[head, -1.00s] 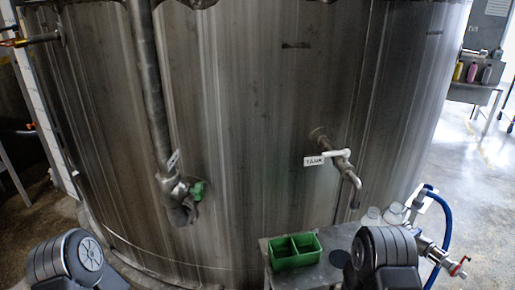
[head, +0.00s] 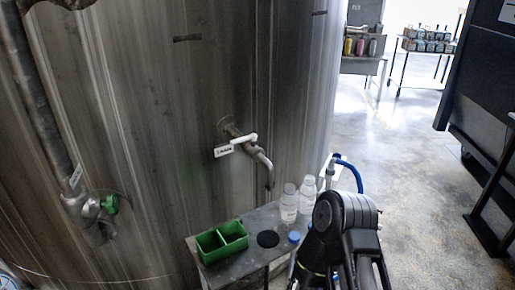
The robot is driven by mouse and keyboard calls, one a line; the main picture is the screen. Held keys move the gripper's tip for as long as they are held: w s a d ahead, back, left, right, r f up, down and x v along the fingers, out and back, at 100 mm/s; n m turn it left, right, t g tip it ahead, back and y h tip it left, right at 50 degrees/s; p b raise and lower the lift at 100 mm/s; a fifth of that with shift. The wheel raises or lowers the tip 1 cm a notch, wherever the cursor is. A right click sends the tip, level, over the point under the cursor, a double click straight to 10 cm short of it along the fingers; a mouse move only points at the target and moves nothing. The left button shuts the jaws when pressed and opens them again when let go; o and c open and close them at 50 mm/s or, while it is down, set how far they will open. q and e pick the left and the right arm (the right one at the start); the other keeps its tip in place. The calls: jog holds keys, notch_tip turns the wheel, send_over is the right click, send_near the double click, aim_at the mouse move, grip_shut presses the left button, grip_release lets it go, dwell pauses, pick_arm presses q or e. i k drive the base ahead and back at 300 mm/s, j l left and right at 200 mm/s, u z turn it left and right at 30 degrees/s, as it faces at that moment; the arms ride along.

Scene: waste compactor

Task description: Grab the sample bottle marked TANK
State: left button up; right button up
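Two clear, white-tinted sample bottles stand upright side by side on a small grey metal stand against the tank: a nearer bottle (head: 289,205) and a farther bottle (head: 308,192). The nearer one carries a pale label, but I cannot read its print, so I cannot tell which is marked TANK. My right arm stands just right of and in front of the bottles and covers the stand's right end. Its gripper does not show. My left gripper is out of view too.
A green two-part box (head: 222,240) sits on the stand (head: 250,262), beside a dark round hole (head: 268,239) and a blue cap (head: 294,237). A tap (head: 250,148) with a white tag juts from the tank (head: 200,100). A dark cabinet (head: 475,90) stands at right; floor between is clear.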

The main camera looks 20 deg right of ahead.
aim_at(307, 198)
jog(key=z, duration=1.1)
